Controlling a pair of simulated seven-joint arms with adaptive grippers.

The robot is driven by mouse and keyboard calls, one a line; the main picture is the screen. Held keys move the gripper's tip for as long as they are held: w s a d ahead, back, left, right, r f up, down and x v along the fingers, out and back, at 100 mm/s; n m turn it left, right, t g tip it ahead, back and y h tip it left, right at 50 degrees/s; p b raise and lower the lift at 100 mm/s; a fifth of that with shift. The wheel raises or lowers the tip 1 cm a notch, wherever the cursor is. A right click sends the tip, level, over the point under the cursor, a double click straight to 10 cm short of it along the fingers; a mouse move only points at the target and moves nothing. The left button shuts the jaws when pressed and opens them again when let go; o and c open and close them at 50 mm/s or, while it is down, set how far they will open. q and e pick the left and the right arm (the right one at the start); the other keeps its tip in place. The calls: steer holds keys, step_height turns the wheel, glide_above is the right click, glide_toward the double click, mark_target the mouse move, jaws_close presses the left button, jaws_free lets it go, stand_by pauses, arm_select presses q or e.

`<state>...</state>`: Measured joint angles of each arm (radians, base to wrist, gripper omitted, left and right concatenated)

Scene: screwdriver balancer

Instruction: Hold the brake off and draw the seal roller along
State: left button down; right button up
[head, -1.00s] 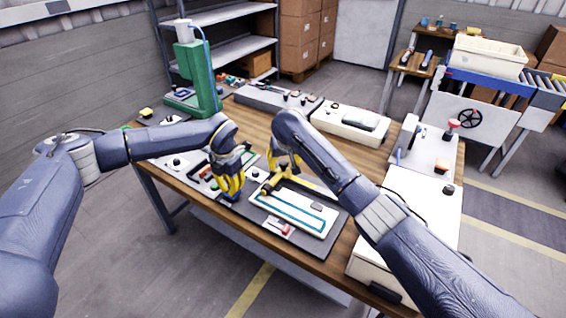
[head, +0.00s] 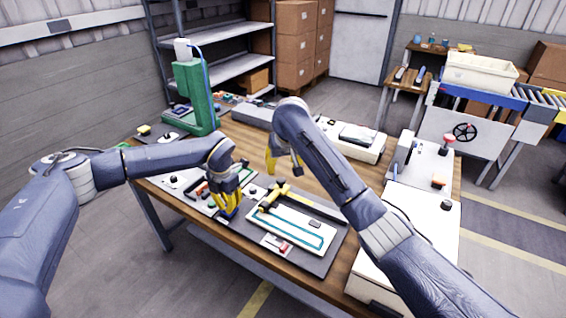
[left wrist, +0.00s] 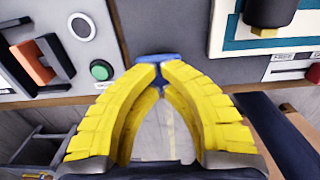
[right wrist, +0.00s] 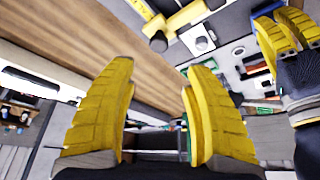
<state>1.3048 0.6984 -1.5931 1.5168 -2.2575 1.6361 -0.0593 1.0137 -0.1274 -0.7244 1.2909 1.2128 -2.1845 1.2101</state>
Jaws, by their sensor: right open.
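My left gripper (head: 229,212) is low at the panel left of the plate. In the left wrist view its fingertips (left wrist: 160,66) close together on a blue piece (left wrist: 158,58), which may be the brake. They hide much of it. My right gripper (head: 282,166) is open and empty, raised above and apart from the roller; its spread fingers show in the right wrist view (right wrist: 158,92).
A small white block with a red part (head: 277,245) sits at the plate's front. Bare wood (head: 255,137) lies behind the plate.

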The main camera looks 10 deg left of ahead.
arm_select(q)
steer(key=shift+f, duration=0.1)
arm_select(e)
steer(key=shift+v, duration=0.8)
arm_select(q)
steer(key=shift+r, duration=3.6)
